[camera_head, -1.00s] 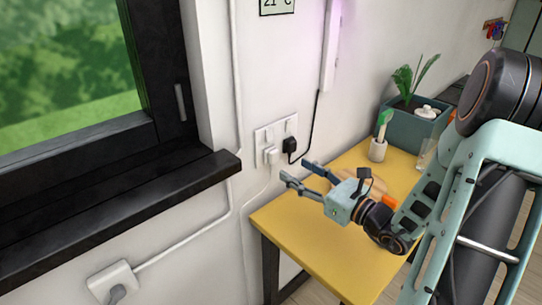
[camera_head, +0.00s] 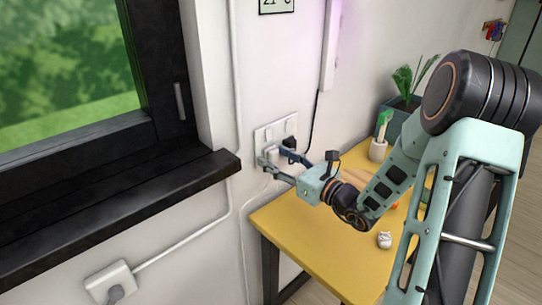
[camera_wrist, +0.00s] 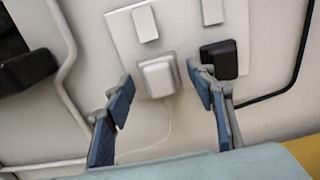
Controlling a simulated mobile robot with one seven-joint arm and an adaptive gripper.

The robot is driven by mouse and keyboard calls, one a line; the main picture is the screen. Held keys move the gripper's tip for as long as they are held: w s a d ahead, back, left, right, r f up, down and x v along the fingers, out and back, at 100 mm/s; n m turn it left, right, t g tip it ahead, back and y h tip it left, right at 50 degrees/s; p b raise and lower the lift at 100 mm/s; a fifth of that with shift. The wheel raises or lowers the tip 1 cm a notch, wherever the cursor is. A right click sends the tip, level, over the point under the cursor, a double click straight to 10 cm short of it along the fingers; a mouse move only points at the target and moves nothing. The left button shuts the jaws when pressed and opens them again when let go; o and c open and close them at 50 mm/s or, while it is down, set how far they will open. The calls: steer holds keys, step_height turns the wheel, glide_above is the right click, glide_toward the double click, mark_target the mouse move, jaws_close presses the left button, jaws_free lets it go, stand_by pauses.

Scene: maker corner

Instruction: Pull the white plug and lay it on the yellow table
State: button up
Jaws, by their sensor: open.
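The white plug (camera_wrist: 157,77) sits in the lower left of the wall socket plate (camera_wrist: 180,28), with a thin white cord hanging below it. In the head view it is partly hidden by the fingers. My gripper (camera_wrist: 160,82) is open in the wrist view, one finger on each side of the plug. I cannot tell whether either finger touches it. The head view shows my gripper (camera_head: 274,159) at the wall, above the far left part of the yellow table (camera_head: 290,232). The table's left front area is bare.
A black plug (camera_wrist: 219,60) with a black cord is in the same plate, close beside the right finger. A dark window sill (camera_head: 110,205) juts out left. A small white object (camera_head: 384,240) lies on the table. A white pot (camera_head: 378,150) and planter (camera_head: 400,118) stand behind.

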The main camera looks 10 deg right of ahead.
stand_by(0.8)
jaws_close()
steer(key=shift+s+d, duration=0.1)
steer(key=shift+s, duration=0.05)
steer(key=shift+p+v, duration=0.3)
steer(key=shift+v, duration=2.55)
